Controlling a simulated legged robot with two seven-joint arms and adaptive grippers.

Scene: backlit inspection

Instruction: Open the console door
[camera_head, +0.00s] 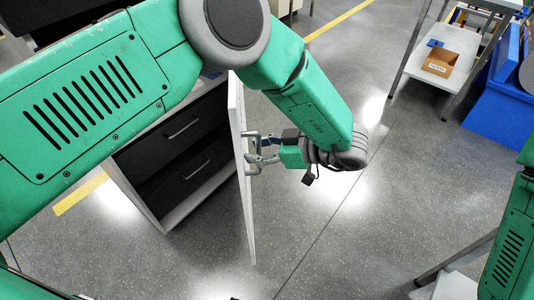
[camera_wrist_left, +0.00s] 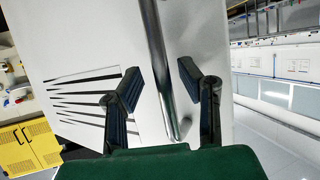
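The console door (camera_head: 238,150) is a white panel seen nearly edge-on in the head view. It stands swung out from the console (camera_head: 165,215), whose dark drawers show. A metal bar handle (camera_head: 248,146) is on the door's right-hand face. My left gripper (camera_head: 268,148) is at this handle. In the left wrist view the white door face (camera_wrist_left: 100,35) fills the middle and the handle (camera_wrist_left: 157,60) runs between the two dark fingers (camera_wrist_left: 158,82). The fingers are apart, with a visible gap on both sides of the bar. My right gripper is out of view.
Clear grey floor (camera_head: 370,220) lies right of the door. A metal-legged table with a lower shelf (camera_head: 455,45) holds a cardboard box (camera_head: 439,63) at the upper right, beside a blue bin (camera_head: 495,110). Yellow lines mark the floor.

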